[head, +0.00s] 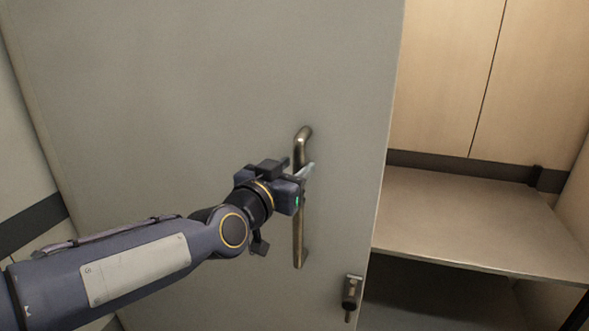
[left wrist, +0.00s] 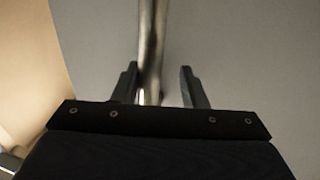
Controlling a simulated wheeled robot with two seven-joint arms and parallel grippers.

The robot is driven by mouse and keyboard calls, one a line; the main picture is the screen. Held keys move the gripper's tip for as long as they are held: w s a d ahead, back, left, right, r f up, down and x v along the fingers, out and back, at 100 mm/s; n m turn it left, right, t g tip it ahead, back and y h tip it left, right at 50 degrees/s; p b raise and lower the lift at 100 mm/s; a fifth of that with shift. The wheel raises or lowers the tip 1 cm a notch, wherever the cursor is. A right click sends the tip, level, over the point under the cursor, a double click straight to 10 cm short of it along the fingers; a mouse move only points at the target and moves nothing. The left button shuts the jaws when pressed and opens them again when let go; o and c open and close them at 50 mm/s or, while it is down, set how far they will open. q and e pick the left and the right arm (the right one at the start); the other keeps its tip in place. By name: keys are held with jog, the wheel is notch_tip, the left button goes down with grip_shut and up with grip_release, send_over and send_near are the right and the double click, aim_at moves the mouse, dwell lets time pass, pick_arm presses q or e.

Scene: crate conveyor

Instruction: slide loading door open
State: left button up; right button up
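The loading door (head: 180,90) is a large grey panel filling the left and middle of the head view; its right edge borders an open gap. A vertical metal bar handle (head: 299,240) is fixed near that edge. My left gripper (head: 303,172) is at the handle's upper half. In the left wrist view the bar (left wrist: 151,40) runs between the two fingers of my left gripper (left wrist: 158,72). The fingers are apart: the bar is close to the left finger, with a clear gap to the right one. Whether the left finger touches it I cannot tell. My right gripper is out of view.
A small metal latch or lock (head: 351,292) sits low on the door near its right edge. Right of the door, a bare shelf (head: 480,215) stands before pale wood panels (head: 450,70). The space below the shelf is dark.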

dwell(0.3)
pick_arm(q)
jog(key=v, duration=0.7)
jog(key=shift+s+a, duration=0.25)
jog(key=shift+s, duration=0.1)
jog(key=s+a+f+n+g+y, duration=0.3)
jog(key=s+a+f+g, duration=0.2)
jog(key=s+a+f, duration=0.55)
jog(key=s+a+f+n+g+y, duration=0.2)
jog(key=s+a+f+n+g, duration=0.2)
jog(key=s+f, duration=0.8)
jog(key=shift+s+a+f+n+g, duration=0.3)
jog(key=shift+a+f+g, duration=0.35)
jog(key=shift+a, duration=0.45)
